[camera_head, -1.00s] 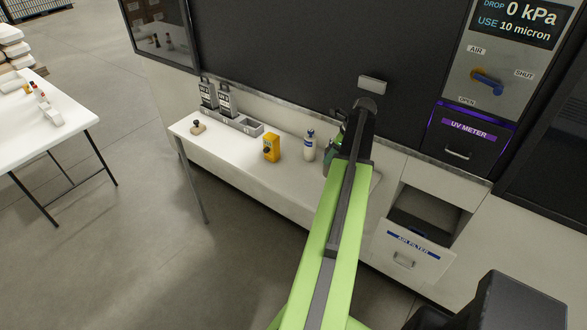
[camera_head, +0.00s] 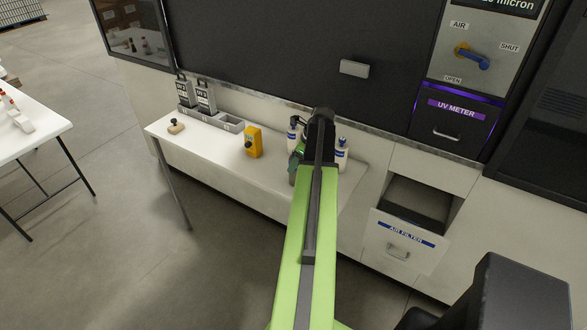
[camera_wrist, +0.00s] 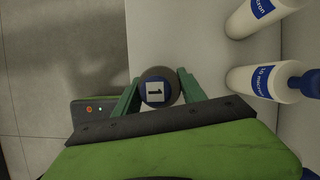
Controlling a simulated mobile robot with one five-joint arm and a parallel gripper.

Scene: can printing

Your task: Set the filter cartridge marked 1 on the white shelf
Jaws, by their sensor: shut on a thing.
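My gripper (camera_wrist: 157,88) has its two green fingers closed on the sides of a round, dark grey filter cartridge (camera_wrist: 143,82). The cartridge's end faces the wrist camera and bears a white label marked 1. In the head view my gripper (camera_head: 298,155) is over the right part of the white shelf (camera_head: 212,150), and my arm hides most of the cartridge. The shelf surface also shows in the wrist view (camera_wrist: 205,45). I cannot tell whether the cartridge touches the shelf.
Two white bottles with blue labels, one left (camera_head: 292,130) and one right (camera_head: 341,155), stand behind my gripper. A yellow box (camera_head: 253,142), a stamp (camera_head: 176,126) and a grey tray (camera_head: 228,123) are left. An open AIR FILTER drawer (camera_head: 405,240) is right. The shelf's front left is clear.

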